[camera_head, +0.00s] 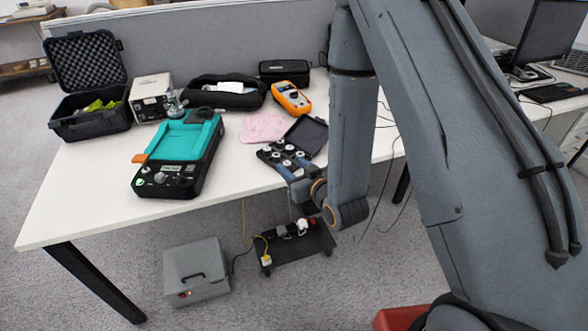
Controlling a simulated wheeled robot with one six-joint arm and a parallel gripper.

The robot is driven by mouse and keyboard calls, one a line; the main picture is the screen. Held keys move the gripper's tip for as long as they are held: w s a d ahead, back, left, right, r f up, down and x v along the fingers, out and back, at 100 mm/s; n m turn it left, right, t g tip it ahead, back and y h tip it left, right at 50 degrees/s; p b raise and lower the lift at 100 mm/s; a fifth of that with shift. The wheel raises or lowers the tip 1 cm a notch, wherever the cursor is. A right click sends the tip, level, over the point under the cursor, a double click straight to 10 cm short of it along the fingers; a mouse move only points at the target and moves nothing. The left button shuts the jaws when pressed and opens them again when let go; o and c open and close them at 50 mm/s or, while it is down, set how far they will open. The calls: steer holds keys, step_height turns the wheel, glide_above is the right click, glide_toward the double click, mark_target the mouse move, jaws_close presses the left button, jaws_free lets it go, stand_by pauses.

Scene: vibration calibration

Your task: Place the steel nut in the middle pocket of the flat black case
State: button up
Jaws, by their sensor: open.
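The flat black case (266,154) lies open near the front edge of the white table, with its lid (308,135) raised at the back right. Several small round silvery pieces sit in the case; I cannot tell which of them, if any, is the steel nut. My gripper (284,166) is open at the front of the case, low over its near side, and hides part of it. The middle pocket is too small and too covered to make out clearly. Nothing is clearly seen between the fingers.
A pink cloth (263,127) lies behind the case. A turquoise-topped device (180,150) stands left, an orange meter (291,98) behind, with black pouches (225,92) and an open foam-lined case (90,120) farther back. Bare table (90,190) shows at left. A grey box (196,270) is on the floor.

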steer(key=s+d+r+m+g+h, duration=0.1)
steer(key=s+d+r+g+h, duration=0.15)
steer(key=d, duration=0.25)
steer(key=s+d+r+m+g+h, duration=0.1)
steer(key=s+d+g+h, duration=0.1)
steer(key=d+g, duration=0.25)
steer(key=s+d+r+m+g, duration=0.1)
steer(key=s+d+r+g, duration=0.2)
steer(key=s, duration=0.6)
steer(key=s+d+r+m+g+h, duration=0.1)
steer(key=s+d+r+g, duration=0.2)
steer(key=s, duration=0.6)
steer(key=shift+r+m, duration=0.4)
steer(key=shift+r, duration=0.25)
